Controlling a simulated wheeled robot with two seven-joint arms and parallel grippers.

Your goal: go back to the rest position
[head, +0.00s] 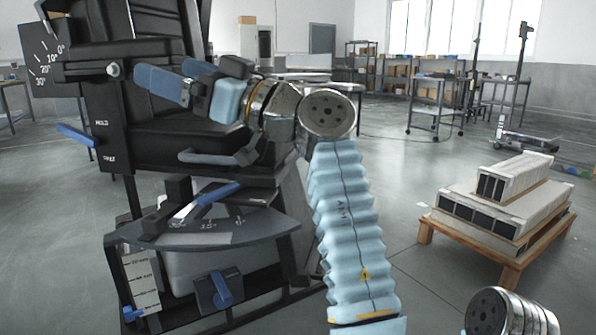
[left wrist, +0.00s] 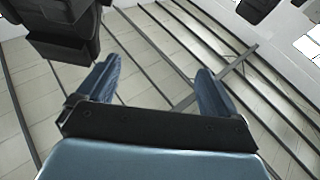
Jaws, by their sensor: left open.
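My left gripper (head: 164,72) is raised in front of a black seat-like device (head: 150,150) at the left of the head view. Its two blue fingers point left, spread apart with nothing between them. In the left wrist view the open fingers (left wrist: 160,66) show empty space between them, with dark bars and pale floor beyond. I cannot tell whether a finger touches the device. My light-blue sleeved left arm rises from the bottom middle of the head view. My right gripper is not in view.
The device has blue levers (head: 222,290) and a curved angle scale (head: 215,232) close to my arm. A low wooden pallet (head: 470,241) with stacked pale blocks stands at right. Open floor lies between them. Shelves (head: 385,75) and a wheeled cart (head: 437,105) stand farther back.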

